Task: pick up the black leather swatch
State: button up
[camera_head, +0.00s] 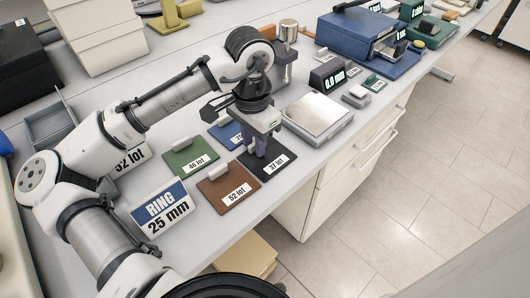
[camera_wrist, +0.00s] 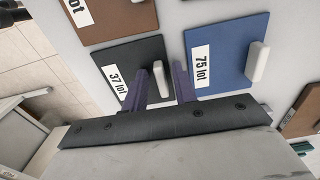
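The black leather swatch (camera_head: 261,172), labelled "37 lot", lies flat on the bench under my gripper (camera_head: 257,150) in the head view. In the wrist view the black swatch (camera_wrist: 138,55) lies ahead of my gripper (camera_wrist: 161,80), with a pale upright tab (camera_wrist: 160,80) on it. My two purple fingers are apart, and the tab shows in the gap between them. A gap shows between the left finger and the tab; I cannot tell whether the right finger touches it. In the head view my gripper hides part of the swatch and its tab.
A blue swatch (camera_wrist: 228,50), "75 lot", lies beside the black one. Brown (camera_head: 213,201) and green (camera_head: 180,164) swatches lie nearby. A balance with a metal plate (camera_head: 318,113) stands to the right. The bench's front edge is close to the black swatch.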

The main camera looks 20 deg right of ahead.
grip_shut()
notch_tip(320, 180, up, 10)
dwell(0.6)
